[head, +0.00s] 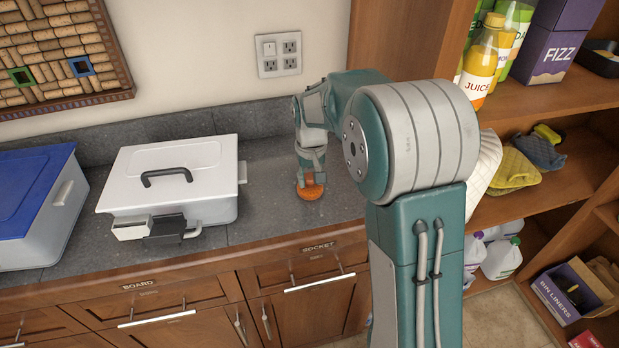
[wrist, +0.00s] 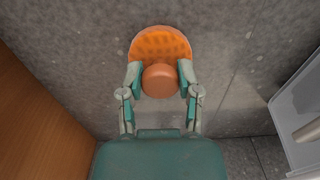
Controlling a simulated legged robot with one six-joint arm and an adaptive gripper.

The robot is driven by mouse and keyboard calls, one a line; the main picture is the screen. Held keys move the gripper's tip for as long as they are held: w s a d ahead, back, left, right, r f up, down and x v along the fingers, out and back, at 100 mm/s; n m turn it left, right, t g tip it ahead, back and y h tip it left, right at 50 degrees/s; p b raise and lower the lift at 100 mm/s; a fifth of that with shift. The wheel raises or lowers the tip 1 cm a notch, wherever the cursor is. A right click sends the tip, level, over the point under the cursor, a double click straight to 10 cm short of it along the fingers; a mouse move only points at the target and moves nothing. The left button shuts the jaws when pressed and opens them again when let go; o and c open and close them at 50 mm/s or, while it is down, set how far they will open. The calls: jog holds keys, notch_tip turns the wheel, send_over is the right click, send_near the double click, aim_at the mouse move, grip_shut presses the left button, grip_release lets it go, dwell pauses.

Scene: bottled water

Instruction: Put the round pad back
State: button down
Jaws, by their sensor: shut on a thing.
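The round pad (wrist: 160,42) is an orange disc with a waffle-like pattern and a brownish-orange round knob (wrist: 160,80). In the wrist view my gripper (wrist: 160,76) has its two fingers closed on either side of the knob. In the head view the pad (head: 309,191) is at or just above the grey counter, right of the white lidded box. My gripper (head: 311,176) points down over it and hides part of it. I cannot tell whether the pad touches the counter.
A white box (head: 212,160) with a dark handle and a latch stands left of my gripper. A blue-lidded bin (head: 30,205) is farther left. Wooden shelves (head: 540,110) with bottles, cloths and boxes stand at right. The counter (head: 265,215) between box and gripper is clear.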

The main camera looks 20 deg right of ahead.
jog(key=shift+d+r, duration=0.1)
jog(key=shift+c, duration=1.5)
grip_release()
jog(key=shift+a, duration=0.4)
jog(key=shift+d, duration=0.15)
